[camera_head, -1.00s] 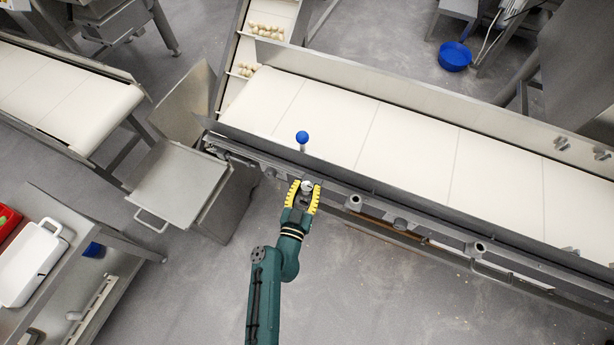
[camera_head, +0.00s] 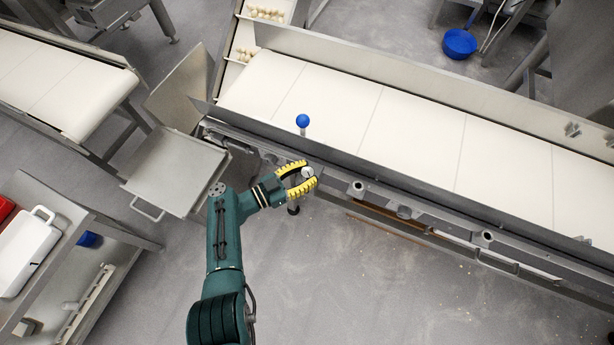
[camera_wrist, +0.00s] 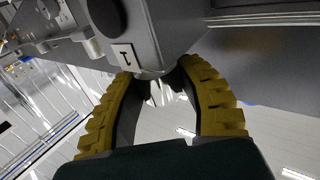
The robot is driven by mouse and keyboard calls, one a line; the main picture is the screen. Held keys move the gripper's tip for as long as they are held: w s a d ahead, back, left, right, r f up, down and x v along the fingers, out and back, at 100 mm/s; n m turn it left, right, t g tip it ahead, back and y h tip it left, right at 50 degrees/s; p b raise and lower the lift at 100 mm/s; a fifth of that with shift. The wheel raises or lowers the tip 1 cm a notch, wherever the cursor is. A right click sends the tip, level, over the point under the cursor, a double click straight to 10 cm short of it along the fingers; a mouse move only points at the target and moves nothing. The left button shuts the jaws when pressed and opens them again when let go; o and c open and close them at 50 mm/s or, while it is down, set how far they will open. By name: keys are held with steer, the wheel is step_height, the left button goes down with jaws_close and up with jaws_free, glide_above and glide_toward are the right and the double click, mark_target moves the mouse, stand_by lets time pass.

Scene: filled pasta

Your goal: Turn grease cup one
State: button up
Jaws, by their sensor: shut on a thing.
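Grease cup one (camera_head: 307,173) is a small light metal cup at the near side rail of the conveyor, left of the middle in the head view. My gripper (camera_head: 311,172) has yellow ridged fingers and is shut on the cup, one finger on each side, reaching in from the left. In the wrist view the fingertips close around the shiny cup (camera_wrist: 158,90), which is partly hidden by them. A white tag with a "1" (camera_wrist: 125,56) is on the grey rail beside it.
A lever with a blue ball knob (camera_head: 302,120) stands just beyond the cup. The white conveyor belt (camera_head: 410,130) runs behind the rail.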

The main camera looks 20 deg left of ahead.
steer(key=shift+f+m+g+h, duration=0.1)
steer(key=shift+m+g+h, duration=0.2)
steer(key=shift+h, duration=0.1)
steer(key=o, duration=1.2)
steer(key=v, duration=1.2)
steer(key=shift+d, duration=0.1)
